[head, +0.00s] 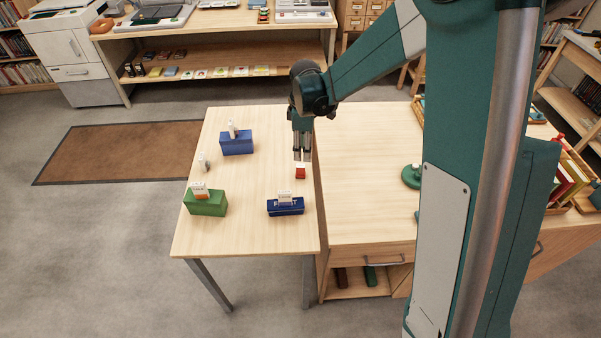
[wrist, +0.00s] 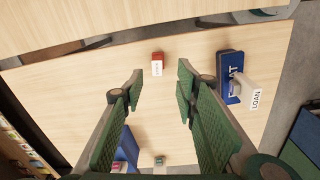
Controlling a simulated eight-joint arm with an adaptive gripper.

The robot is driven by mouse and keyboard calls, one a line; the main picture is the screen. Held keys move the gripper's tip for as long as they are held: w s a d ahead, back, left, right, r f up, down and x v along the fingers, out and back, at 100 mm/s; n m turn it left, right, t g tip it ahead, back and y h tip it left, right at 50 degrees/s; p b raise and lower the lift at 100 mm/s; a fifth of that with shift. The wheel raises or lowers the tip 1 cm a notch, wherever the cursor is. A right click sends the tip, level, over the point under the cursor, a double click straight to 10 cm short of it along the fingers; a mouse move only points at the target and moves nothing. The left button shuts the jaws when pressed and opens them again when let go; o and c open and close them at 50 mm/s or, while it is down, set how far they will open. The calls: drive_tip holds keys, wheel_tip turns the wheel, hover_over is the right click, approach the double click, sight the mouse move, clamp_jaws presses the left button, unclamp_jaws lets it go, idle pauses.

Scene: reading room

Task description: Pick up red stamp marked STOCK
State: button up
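A small red stamp (head: 300,171) stands on the light wooden table near its right edge, in the head view. In the wrist view the red stamp (wrist: 157,58) shows a white label whose lettering is too small to read. My gripper (head: 302,155) points down at the red stamp from just behind and above it in the head view. In the wrist view my gripper (wrist: 160,84) is open, its two green-padded fingers spread wide and nothing between them. The red stamp appears beyond the fingertips, roughly centred between them, and looks untouched.
A dark blue block (head: 285,208) with a white tag stands in front of the red stamp. A green block (head: 206,205), a blue block (head: 237,146) and a small pale item (head: 203,163) stand to the left. A wooden cabinet (head: 365,200) adjoins on the right.

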sight(301, 165)
drive_tip(key=shift+w+a+f+n, duration=0.2)
drive_tip(key=shift+w+a+f, duration=0.1)
drive_tip(key=shift+f, duration=0.4)
drive_tip(key=shift+w+a+f+n, duration=0.15)
drive_tip(key=shift+a+f+n, duration=0.1)
drive_tip(key=shift+f, duration=0.45)
drive_tip(key=shift+f, duration=1.3)
drive_tip(key=shift+f, duration=0.1)
drive_tip(key=shift+f+b, duration=0.55)
drive_tip(key=shift+f, duration=1.95)
drive_tip(key=c, duration=0.9)
